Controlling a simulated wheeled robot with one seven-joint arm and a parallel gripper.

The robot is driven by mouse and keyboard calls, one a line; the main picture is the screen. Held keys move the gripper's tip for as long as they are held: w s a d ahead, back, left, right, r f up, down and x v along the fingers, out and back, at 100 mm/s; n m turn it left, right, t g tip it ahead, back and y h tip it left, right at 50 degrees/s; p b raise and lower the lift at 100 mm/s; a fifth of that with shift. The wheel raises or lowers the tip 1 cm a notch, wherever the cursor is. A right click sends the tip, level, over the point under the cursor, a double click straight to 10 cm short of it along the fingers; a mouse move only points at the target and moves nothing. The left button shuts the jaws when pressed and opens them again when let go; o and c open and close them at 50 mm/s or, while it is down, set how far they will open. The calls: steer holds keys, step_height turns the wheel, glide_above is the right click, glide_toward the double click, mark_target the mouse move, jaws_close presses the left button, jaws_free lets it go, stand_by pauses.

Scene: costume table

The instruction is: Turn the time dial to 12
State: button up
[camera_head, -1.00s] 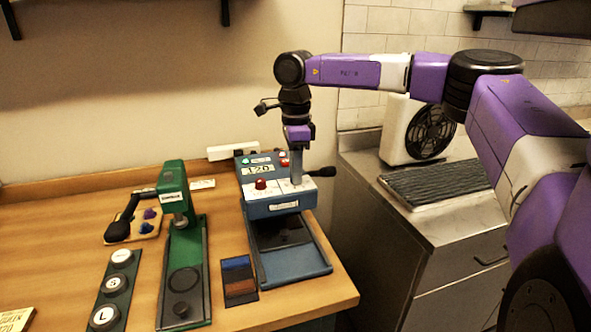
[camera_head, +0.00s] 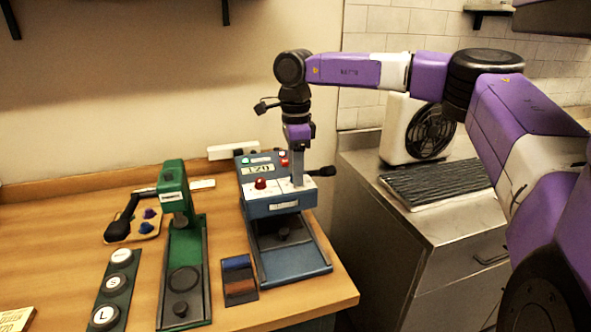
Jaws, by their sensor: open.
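A blue press machine (camera_head: 272,208) stands on the wooden table, with a lit display (camera_head: 258,169) that seems to read 170 or 120. A red knob (camera_head: 260,184) sits on its sloped front panel, left of my gripper. My gripper (camera_head: 297,182) points down over the right part of that panel, with its fingertips at the panel. It hides whatever lies under it there, so the time dial and its setting cannot be made out. The gripper is open; contact with a dial cannot be told.
A green press (camera_head: 175,190) stands to the left, beside a strip of round S and L pieces (camera_head: 113,285). A small panel of coloured strips (camera_head: 239,278) lies between the presses. A black lever (camera_head: 322,171) sticks out right of the blue press. A fan (camera_head: 425,130) stands on the metal counter.

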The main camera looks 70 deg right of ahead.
step_height(320, 180, up, 8)
steer(key=shift+f+b, duration=0.1)
steer(key=shift+b, duration=0.2)
stand_by(0.6)
